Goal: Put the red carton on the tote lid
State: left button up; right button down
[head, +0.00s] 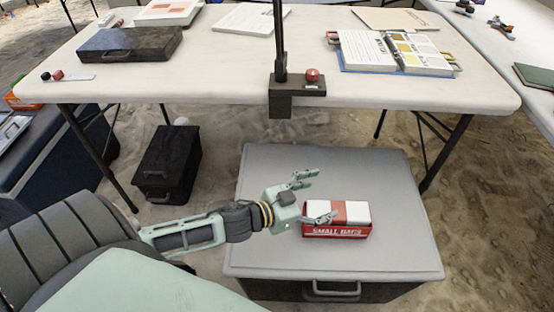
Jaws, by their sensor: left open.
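The red carton (337,231), a small red and white box marked "SMALL BAGS", rests on the grey tote lid (385,185), right of the lid's middle. My left gripper (323,196) reaches in from the left over the lid. Its fingers are open, one finger by the carton's left end and the other up and behind it. I cannot tell whether a finger touches the carton. The tote's dark body and front handle (332,294) show below the lid. My right gripper is not in view.
A white folding table (210,75) stands behind the tote, with an open binder (397,52), a black case (130,44) and a clamped post with a red knob (312,75). A black box (168,162) sits on the sand under the table. The lid around the carton is clear.

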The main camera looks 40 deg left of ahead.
pick_arm(q)
jog(key=s+n+y, duration=0.1)
jog(key=n+y, duration=0.1)
jog(key=y, duration=0.1)
jog(key=s+n+y, duration=0.1)
jog(key=shift+s+a+f+g, duration=0.25)
jog(key=shift+s+a+g, duration=0.05)
jog(key=shift+g, duration=0.1)
jog(key=s+d+f+n+g+y, duration=0.1)
jog(key=s+g, duration=0.6)
jog(key=s, duration=1)
jog(key=shift+f+n+g+y, duration=0.3)
jog(key=shift+f+y, duration=0.1)
jog(key=shift+f, duration=0.3)
